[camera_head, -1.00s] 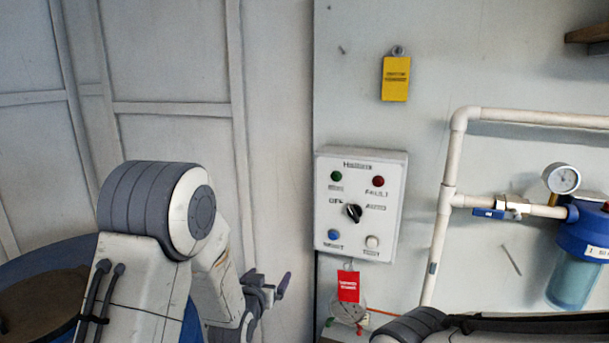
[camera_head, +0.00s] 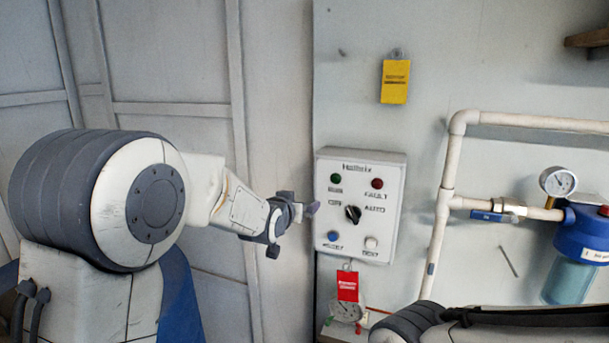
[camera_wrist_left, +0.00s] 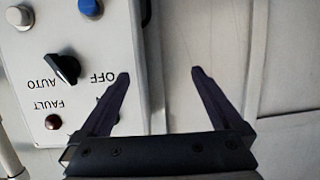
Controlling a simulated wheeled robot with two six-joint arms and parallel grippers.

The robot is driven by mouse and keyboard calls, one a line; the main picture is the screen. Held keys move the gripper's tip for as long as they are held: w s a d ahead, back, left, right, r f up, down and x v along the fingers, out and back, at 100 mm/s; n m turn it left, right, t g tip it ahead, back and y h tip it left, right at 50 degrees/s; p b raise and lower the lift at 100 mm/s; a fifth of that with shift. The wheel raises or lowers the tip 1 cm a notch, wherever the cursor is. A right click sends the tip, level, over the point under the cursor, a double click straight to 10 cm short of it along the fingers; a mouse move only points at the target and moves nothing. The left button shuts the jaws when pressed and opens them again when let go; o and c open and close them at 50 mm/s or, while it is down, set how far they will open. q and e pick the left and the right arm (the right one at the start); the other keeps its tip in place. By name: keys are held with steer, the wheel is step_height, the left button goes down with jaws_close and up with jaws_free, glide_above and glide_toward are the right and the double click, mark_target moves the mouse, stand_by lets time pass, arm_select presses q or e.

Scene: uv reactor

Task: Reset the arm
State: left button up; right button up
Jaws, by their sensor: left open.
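My left arm comes in from the left in the head view. Its gripper (camera_head: 304,210) is raised beside the left edge of the white control box (camera_head: 360,248). In the left wrist view the gripper (camera_wrist_left: 160,75) is open, with two dark fingers apart and nothing between them. One finger overlaps the box's edge in that view; I cannot tell whether it touches. The box, upside down there, carries a black selector knob (camera_wrist_left: 64,68), a blue button (camera_wrist_left: 90,7) and a fault lamp (camera_wrist_left: 53,122). My right gripper is not in view.
A red tag (camera_head: 347,286) hangs below the box and a yellow tag (camera_head: 395,81) above it. White pipes (camera_head: 440,225) with a gauge (camera_head: 558,181) and blue filter housing (camera_head: 585,235) stand at the right. The wall panels (camera_head: 175,60) at the left are bare.

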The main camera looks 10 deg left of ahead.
arm_select(q)
step_height(320, 180, up, 7)
steer(key=d, duration=0.2)
steer(key=s+d+f+m+g+b, duration=0.1)
steer(key=s+d+f+g, duration=0.15)
steer(key=s+f, duration=0.35)
steer(key=s+d+f+m+g+h, duration=0.1)
steer(key=s+d+f+g, duration=0.2)
steer(key=s, duration=0.5)
steer(key=s+d+f+m+g+b, duration=0.1)
steer(key=s+d+f+g, duration=0.1)
steer(key=s+f, duration=0.45)
steer(key=s+a+f+g, duration=0.1)
steer(key=s+f+g, duration=0.1)
steer(key=s, duration=0.6)
steer(key=s+a+f+m+g+y, duration=0.1)
steer(key=s+a+f+g, duration=0.1)
steer(key=s, duration=0.6)
steer(key=s+a+f+m+g+y, duration=0.1)
steer(key=s+a+f+g, duration=0.1)
steer(key=s, duration=0.6)
steer(key=shift+f+g+b, duration=0.4)
steer(key=shift+f+g, duration=0.05)
steer(key=shift+f, duration=0.4)
